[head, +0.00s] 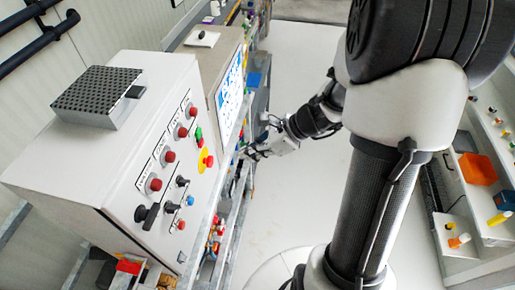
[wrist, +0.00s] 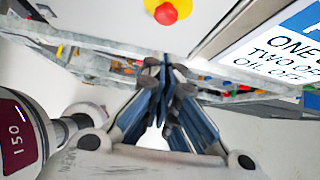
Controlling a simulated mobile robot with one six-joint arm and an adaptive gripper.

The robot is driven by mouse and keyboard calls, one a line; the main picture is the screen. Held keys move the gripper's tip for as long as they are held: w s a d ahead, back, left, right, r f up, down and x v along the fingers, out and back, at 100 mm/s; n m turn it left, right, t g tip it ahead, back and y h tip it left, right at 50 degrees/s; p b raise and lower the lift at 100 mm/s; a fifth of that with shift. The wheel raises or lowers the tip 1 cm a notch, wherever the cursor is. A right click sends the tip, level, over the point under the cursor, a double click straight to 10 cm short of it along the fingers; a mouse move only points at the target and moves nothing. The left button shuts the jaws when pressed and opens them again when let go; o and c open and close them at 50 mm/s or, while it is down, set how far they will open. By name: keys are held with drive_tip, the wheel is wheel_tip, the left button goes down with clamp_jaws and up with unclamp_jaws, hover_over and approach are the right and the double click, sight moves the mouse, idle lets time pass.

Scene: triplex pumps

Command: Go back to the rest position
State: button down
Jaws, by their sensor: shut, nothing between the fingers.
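My gripper (head: 250,153) is at the end of my arm, close to the front edge of the control cabinet (head: 62,173) in the head view. In the wrist view my gripper (wrist: 166,62) shows its fingers closed together with nothing between them. The fingertips point toward a metal frame (wrist: 100,50). The red button on a yellow plate (wrist: 166,12) is beyond the fingertips. It also shows on the cabinet face in the head view (head: 209,161).
The cabinet carries red buttons (head: 154,185) and black knobs (head: 140,213). A panel with a blue and white sign (head: 230,92) stands behind it. Shelves at the right hold an orange bin (head: 477,169) and small items. The pale floor (head: 300,180) between is clear.

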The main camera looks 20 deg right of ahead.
drive_tip(key=shift+v, duration=1.2)
drive_tip(key=shift+s+d+f, duration=0.15)
drive_tip(key=shift+s+d, duration=0.05)
drive_tip(key=s+a+f+n+g+h+b, duration=0.2)
drive_tip(key=s+a+f+n+b, duration=0.3)
drive_tip(key=s+a+n+b, duration=0.6)
drive_tip(key=s+d+f+n+t+h+b, duration=0.1)
drive_tip(key=s+d+f+n+h+b, duration=0.3)
drive_tip(key=n+b, duration=1)
wheel_tip(320, 180, down, 3)
drive_tip(key=s+d, duration=0.1)
drive_tip(key=s, duration=0.1)
drive_tip(key=shift+s+r+t+h, duration=0.15)
drive_tip(key=shift+s+t+h, duration=0.25)
